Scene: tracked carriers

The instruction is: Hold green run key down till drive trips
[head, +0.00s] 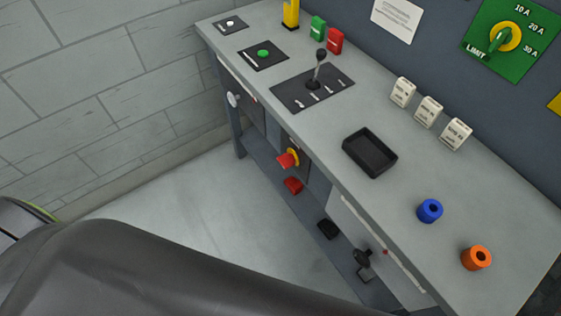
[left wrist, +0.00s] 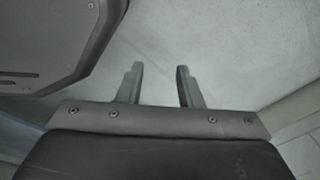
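The green run key (head: 263,54) is a round green button on a black plate near the far left end of the grey bench. Nothing touches it. My left gripper (left wrist: 160,68) shows in the left wrist view with its two fingers apart and nothing between them, over pale floor. No gripper shows in the head view; a dark link of my own arm fills the lower left. My right gripper is in neither view. No part marked as the drive can be made out.
The bench (head: 385,200) also carries a lever (head: 318,68), a black tray (head: 370,152), white labelled blocks (head: 428,111), a blue ring (head: 430,210) and an orange ring (head: 476,257). A red knob (head: 287,159) sticks out of its front. A green dial panel (head: 507,40) hangs behind.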

